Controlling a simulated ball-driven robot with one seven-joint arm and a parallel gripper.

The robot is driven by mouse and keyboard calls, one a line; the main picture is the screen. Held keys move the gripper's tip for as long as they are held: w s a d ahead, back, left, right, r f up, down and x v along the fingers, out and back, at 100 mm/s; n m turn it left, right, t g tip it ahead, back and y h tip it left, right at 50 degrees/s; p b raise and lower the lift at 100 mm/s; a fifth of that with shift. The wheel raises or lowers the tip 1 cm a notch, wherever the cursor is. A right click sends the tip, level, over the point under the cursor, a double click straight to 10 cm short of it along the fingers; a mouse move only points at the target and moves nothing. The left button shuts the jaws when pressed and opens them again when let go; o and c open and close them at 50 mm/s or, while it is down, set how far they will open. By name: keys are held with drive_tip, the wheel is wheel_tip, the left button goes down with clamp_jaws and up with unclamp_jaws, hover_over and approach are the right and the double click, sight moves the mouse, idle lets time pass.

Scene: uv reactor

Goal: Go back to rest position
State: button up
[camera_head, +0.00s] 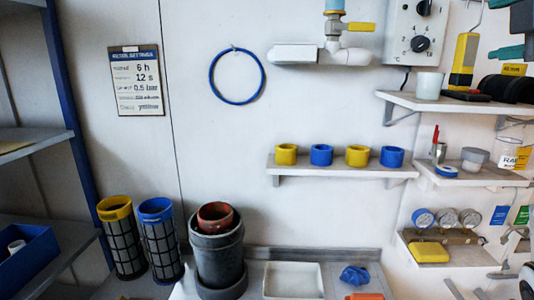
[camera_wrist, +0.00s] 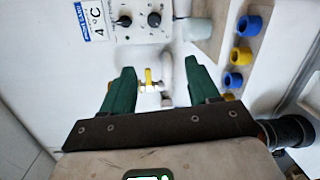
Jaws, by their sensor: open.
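My gripper (camera_wrist: 160,78) shows in the wrist view with its two green fingers spread wide apart. Nothing is held between them. A pipe with a yellow-handled valve (camera_wrist: 150,78) shows in the gap, behind the fingers on the wall. In the head view, my gripper (camera_head: 497,28) is at the top right edge, partly cut off. Its green fingers are raised above the upper right shelf (camera_head: 450,104), apart from the things there.
The upper right shelf bears a white cup (camera_head: 429,86) and a yellow hanging device (camera_head: 464,58). A control box (camera_head: 410,32) is on the wall. Yellow and blue rings stand on the middle shelf (camera_head: 340,171). Dark nested pots (camera_head: 217,255) stand below.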

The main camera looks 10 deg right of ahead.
drive_tip(key=w+a+f+m+g+y, duration=0.1)
drive_tip(key=w+f+m+g+y, duration=0.15)
drive_tip(key=f, duration=1.15)
drive_tip(key=w+a+f+m+g+y, duration=0.2)
drive_tip(key=w+f+m, duration=0.2)
drive_tip(key=f, duration=1)
drive_tip(key=s+a+f+m+g, duration=0.1)
drive_tip(key=s+a+f, duration=0.1)
drive_tip(key=f, duration=0.5)
drive_tip(key=s+a+f+m+g, duration=0.1)
drive_tip(key=f+m, duration=0.1)
drive_tip(key=f, duration=0.6)
drive_tip(key=s+a+f+m+g+y, duration=0.1)
drive_tip(key=s+a+f+m+g, duration=0.15)
drive_tip(key=s+f, duration=0.4)
drive_tip(key=s+a+f+m+g+y, duration=0.1)
drive_tip(key=s+a+f+g, duration=0.2)
drive_tip(key=f, duration=0.7)
drive_tip(key=s+f+m+g, duration=0.1)
drive_tip(key=s+f, duration=0.4)
drive_tip(key=s, duration=0.4)
drive_tip(key=s+a+f+m+g, duration=0.1)
drive_tip(key=s+f+g, duration=0.1)
drive_tip(key=s+f, duration=0.4)
drive_tip(key=s, duration=0.3)
drive_tip(key=shift+s+a+f+m, duration=0.15)
drive_tip(key=shift+s+f+m, duration=0.15)
drive_tip(key=shift+m, duration=0.1)
drive_tip(key=shift+w, duration=0.1)
drive_tip(key=shift+c, duration=0.3)
